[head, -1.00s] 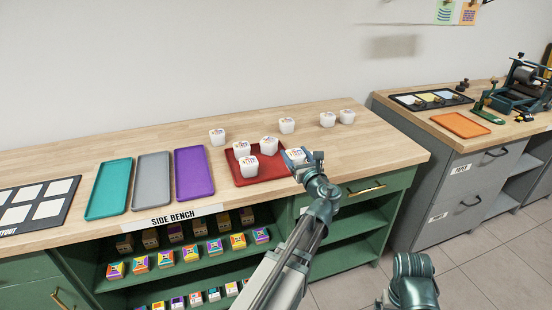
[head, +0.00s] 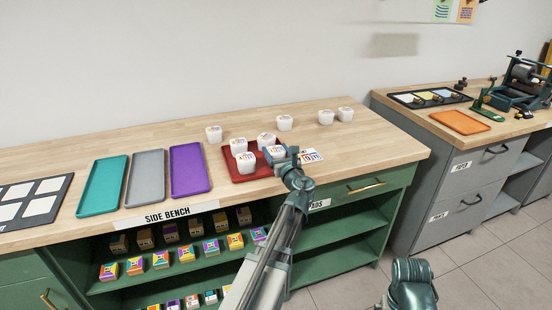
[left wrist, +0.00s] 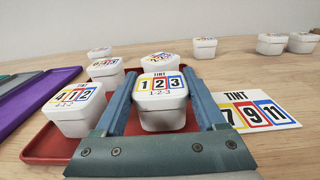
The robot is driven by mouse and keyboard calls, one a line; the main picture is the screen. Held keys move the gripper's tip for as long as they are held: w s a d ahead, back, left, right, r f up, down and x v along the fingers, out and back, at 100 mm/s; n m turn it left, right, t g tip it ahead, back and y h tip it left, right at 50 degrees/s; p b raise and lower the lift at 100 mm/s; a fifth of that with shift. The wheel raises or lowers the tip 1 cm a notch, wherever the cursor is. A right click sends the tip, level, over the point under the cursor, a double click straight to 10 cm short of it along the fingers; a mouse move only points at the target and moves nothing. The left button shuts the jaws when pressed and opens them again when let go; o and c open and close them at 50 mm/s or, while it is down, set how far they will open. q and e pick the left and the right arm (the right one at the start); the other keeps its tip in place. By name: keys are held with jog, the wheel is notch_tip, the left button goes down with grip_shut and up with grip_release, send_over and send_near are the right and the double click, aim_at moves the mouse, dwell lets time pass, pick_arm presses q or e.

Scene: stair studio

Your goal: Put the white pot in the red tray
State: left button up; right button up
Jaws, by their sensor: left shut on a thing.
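The red tray (head: 237,175) lies on the wooden bench top, with three white pots standing in it: a front one (head: 246,163), one at the back left (head: 238,146) and one at the back (head: 266,140). My left gripper (head: 276,154) is shut on another white pot, marked TINT 1-2-3 (left wrist: 160,105), at the tray's right side. The fingers sit on both sides of this pot, and it looks upright. I cannot tell whether its base touches the tray. The tray also shows in the left wrist view (left wrist: 45,145). My right gripper is out of view.
A card marked TINT 7 9 11 (head: 311,156) lies right of the tray. Purple (head: 189,170), grey (head: 146,178) and teal (head: 103,186) trays lie to the left. Several other white pots stand behind, one at the back left (head: 214,134).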

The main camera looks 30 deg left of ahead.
pick_arm(q)
jog(key=shift+f, duration=0.15)
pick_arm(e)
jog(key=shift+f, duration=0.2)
pick_arm(q)
jog(key=shift+f, duration=0.1)
jog(key=shift+f, duration=0.15)
jog(key=o, duration=1.4)
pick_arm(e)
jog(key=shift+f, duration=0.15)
pick_arm(q)
jog(key=shift+r+p, duration=0.3)
jog(key=shift+r, duration=0.05)
jog(key=v, duration=1.2)
jog(key=shift+w+f, duration=0.1)
